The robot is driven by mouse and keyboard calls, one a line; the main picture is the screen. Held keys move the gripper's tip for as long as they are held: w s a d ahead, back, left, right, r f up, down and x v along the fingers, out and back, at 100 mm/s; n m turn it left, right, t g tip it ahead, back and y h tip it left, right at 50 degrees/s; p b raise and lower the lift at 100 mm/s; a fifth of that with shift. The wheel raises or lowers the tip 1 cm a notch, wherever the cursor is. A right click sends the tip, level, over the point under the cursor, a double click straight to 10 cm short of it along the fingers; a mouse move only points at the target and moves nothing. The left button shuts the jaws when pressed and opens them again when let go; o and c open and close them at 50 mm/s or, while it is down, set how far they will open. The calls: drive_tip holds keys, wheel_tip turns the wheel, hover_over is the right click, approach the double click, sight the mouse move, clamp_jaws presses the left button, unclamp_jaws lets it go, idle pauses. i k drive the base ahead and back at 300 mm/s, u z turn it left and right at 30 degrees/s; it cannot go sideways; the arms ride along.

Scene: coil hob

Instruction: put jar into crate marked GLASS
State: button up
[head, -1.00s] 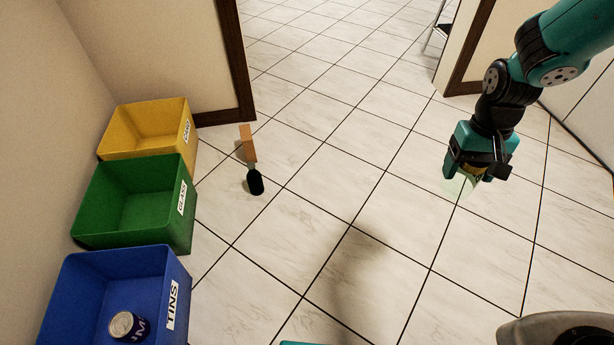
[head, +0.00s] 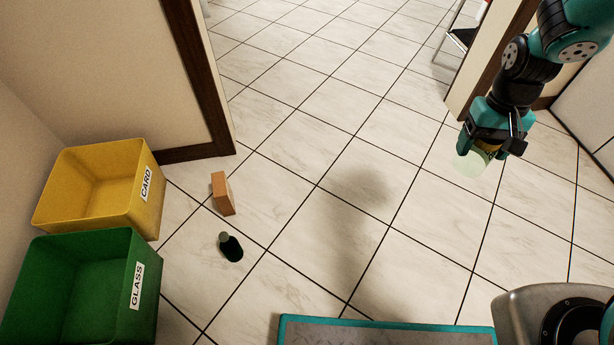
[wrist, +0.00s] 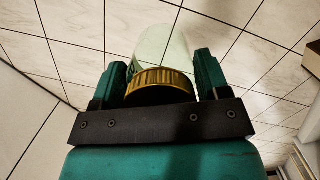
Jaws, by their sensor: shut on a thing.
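The jar (head: 472,163) is pale, clear glass with a gold lid. My gripper (head: 488,141) is shut on it and holds it above the floor at the right of the head view. In the wrist view the gold lid (wrist: 160,84) sits between the two fingers, with the glass body (wrist: 165,46) pointing away. The green crate marked GLASS (head: 137,285) stands at the lower left of the head view, far from my gripper. The part of its inside that shows looks empty; its lower edge is cut off.
The yellow crate marked CARD (head: 147,190) stands behind the green one against the wall. An orange-brown box (head: 222,194) and a dark bottle (head: 231,247) are on the floor right of the crates. A doorway edge (head: 200,80) is behind. The middle floor is clear.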

sight(109, 321)
drive_tip(key=i, duration=0.8)
drive_tip(key=u, duration=3.5)
